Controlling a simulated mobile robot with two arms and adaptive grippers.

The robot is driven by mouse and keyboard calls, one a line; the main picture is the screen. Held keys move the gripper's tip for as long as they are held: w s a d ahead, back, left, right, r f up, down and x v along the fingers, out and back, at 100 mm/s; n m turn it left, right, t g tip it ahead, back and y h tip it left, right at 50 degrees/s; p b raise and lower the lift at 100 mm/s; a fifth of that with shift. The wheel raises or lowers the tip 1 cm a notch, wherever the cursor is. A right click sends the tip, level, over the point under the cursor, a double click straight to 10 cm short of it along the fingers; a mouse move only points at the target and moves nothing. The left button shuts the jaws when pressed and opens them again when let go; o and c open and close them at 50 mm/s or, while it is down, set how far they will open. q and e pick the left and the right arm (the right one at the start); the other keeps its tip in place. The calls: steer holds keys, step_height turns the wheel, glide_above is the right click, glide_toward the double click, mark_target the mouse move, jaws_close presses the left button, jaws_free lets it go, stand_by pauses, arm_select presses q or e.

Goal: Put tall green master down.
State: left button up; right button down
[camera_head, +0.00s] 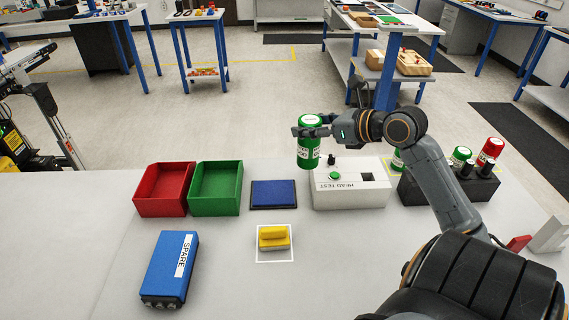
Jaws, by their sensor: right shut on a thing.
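The tall green master (308,155), a green cylinder with a white label band, is upright in my right gripper (312,131). The fingers close around its upper part. It is behind the left part of the white HEAD TEST box (350,196); whether its base touches anything is not clear. A dark rack (448,190) to the right holds other cylinders: a green one (460,156) and a red one (490,150). Another green one (397,160) is partly hidden by my right arm. My left gripper is not in view.
A red tray (163,207) and a green tray (216,208) stand at the left. A blue pad (273,194) lies beside them. A yellow block (273,234) sits in a white outlined square. A blue SPARE pack (165,262) lies front left. The table's front centre is clear.

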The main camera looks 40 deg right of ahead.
steer(key=shift+s+d+r+m+h, duration=0.15)
steer(key=shift+d+m+h, duration=0.2)
steer(key=shift+d, duration=0.7)
steer(key=w+d+f, duration=0.2)
steer(key=w+f, duration=1)
steer(key=w, duration=0.1)
steer(key=shift+w+f+p, duration=0.4)
steer(key=c, duration=0.6)
jaws_free()
steer(key=shift+f, duration=0.2)
